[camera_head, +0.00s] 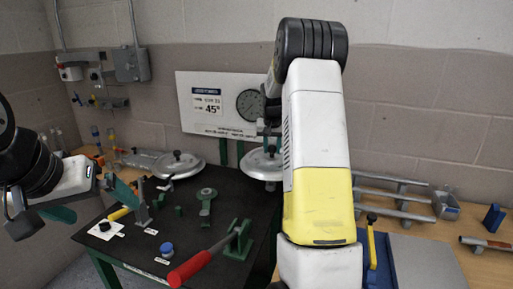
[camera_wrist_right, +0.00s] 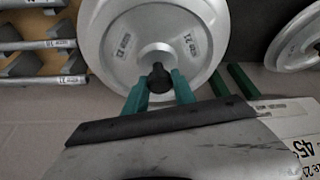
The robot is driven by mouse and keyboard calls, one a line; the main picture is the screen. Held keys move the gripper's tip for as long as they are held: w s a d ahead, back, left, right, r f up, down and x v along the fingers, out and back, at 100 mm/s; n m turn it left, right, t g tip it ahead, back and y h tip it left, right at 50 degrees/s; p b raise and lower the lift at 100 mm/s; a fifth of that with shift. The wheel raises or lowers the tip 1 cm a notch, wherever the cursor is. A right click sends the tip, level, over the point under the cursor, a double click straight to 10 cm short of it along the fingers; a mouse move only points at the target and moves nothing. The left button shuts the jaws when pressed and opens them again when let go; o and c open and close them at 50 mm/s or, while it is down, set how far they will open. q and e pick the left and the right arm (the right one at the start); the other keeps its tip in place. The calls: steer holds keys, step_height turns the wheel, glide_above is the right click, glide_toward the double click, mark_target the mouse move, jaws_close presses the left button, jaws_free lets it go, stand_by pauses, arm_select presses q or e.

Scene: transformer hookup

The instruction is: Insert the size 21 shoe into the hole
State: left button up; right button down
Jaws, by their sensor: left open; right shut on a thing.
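The size 21 shoe (camera_wrist_right: 150,40) is a pale grey disc with a raised hub, a dark knob and a "21" label. My right gripper (camera_wrist_right: 160,90) is shut on the knob, with one green finger on each side. In the head view the shoe (camera_head: 260,168) hangs at the table's back right, partly hidden by my right arm, which also covers most of that gripper. My left gripper (camera_head: 88,200) is open and empty at the left, over the table's left edge. A green round fitting (camera_head: 207,194) stands mid-table. I cannot tell which opening is the hole.
A second grey disc (camera_head: 175,165) lies at the back left of the black table (camera_head: 190,222). A green bracket with a red handle (camera_head: 190,268) is in front. A gauge sign (camera_head: 215,105) stands behind. Pipe racks (camera_head: 395,196) and a blue tray (camera_head: 380,262) are at right.

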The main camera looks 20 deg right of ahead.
mark_target(272, 157)
steer(key=shift+f, duration=2.9)
steer(key=shift+f, duration=1.6)
steer(key=c, duration=0.9)
jaws_free()
steer(key=shift+c, duration=0.2)
steer(key=shift+r, duration=2.5)
